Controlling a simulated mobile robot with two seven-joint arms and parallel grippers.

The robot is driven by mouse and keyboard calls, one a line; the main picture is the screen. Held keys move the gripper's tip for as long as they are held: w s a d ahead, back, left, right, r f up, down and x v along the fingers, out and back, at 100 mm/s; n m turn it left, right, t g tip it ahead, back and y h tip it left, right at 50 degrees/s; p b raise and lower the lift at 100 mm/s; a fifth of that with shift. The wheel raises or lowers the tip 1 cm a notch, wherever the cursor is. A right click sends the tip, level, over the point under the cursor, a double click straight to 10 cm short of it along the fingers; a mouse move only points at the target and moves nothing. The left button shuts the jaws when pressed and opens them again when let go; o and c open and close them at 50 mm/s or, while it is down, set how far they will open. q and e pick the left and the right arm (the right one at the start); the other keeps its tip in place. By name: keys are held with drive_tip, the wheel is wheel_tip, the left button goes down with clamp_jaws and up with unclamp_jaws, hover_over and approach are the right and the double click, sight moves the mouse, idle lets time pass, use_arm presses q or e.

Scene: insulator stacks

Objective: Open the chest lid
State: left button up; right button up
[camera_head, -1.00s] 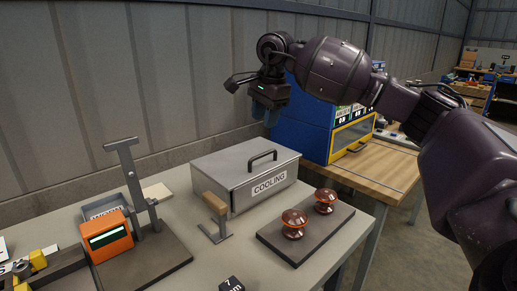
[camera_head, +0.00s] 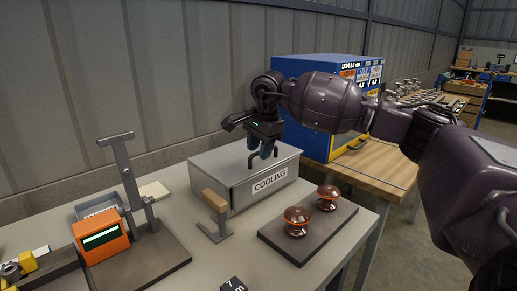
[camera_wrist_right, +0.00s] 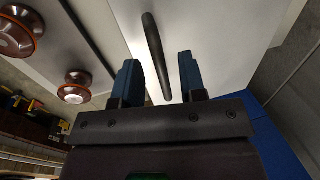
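The chest is a grey metal box (camera_head: 228,190) labelled COOLING on the table, with its flat lid (camera_head: 215,164) closed. A dark bar handle on the lid is mostly behind my gripper in the head view; it shows clearly in the right wrist view as a dark handle (camera_wrist_right: 156,55). My right gripper (camera_head: 263,152) is just above the lid at the handle. In the right wrist view its blue fingers (camera_wrist_right: 161,78) are apart, with the handle between them and a gap on each side. My left gripper is not in view.
Two brown insulators (camera_head: 297,221) stand on a dark plate (camera_head: 315,236) right of the chest. A wooden-handled tool (camera_head: 215,203) stands in front of it. An orange device (camera_head: 101,238) and a grey lever stand (camera_head: 130,170) are at left. A blue cabinet (camera_head: 300,75) is behind.

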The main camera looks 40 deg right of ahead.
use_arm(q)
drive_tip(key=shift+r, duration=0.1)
use_arm(e)
drive_tip(key=c, duration=0.6)
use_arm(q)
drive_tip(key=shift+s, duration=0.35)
use_arm(e)
clamp_jaws()
drive_tip(key=shift+r, duration=0.1)
